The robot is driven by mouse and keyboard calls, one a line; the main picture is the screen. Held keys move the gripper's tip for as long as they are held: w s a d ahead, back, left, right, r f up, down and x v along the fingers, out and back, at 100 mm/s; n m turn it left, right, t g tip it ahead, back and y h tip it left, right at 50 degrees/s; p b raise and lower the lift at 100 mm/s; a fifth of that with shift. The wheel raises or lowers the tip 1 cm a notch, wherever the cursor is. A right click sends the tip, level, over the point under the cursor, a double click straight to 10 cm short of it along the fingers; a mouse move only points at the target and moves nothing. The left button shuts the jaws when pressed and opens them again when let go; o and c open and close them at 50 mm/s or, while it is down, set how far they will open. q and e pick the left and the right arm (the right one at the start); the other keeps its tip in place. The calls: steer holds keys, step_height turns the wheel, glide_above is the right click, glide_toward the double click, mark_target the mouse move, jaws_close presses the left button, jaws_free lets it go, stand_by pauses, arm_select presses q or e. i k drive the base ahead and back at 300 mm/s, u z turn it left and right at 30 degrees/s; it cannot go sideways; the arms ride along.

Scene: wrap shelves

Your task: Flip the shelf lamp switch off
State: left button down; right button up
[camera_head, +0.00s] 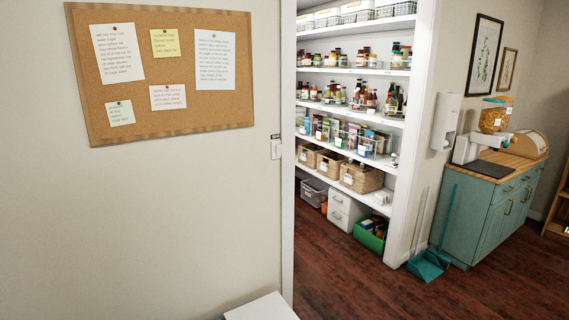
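A small white switch plate (276,150) is on the beige wall, just left of the white door frame of the pantry. A small dark label sits right above it. The plate is too small to tell which way the switch is set. The pantry shelves (352,71) show brightly through the opening on the right; no lamp itself can be made out. Neither of my grippers is in view.
A cork board (166,99) with pinned notes hangs left of the switch. A teal cabinet (481,221) stands at the right, with a teal dustpan (426,265) by the pantry's right wall. The dark wooden floor (345,287) before the pantry is clear.

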mark_target(279, 147)
steer(key=z, duration=0.5)
steer(key=i, duration=2.05)
steer(key=z, duration=0.35)
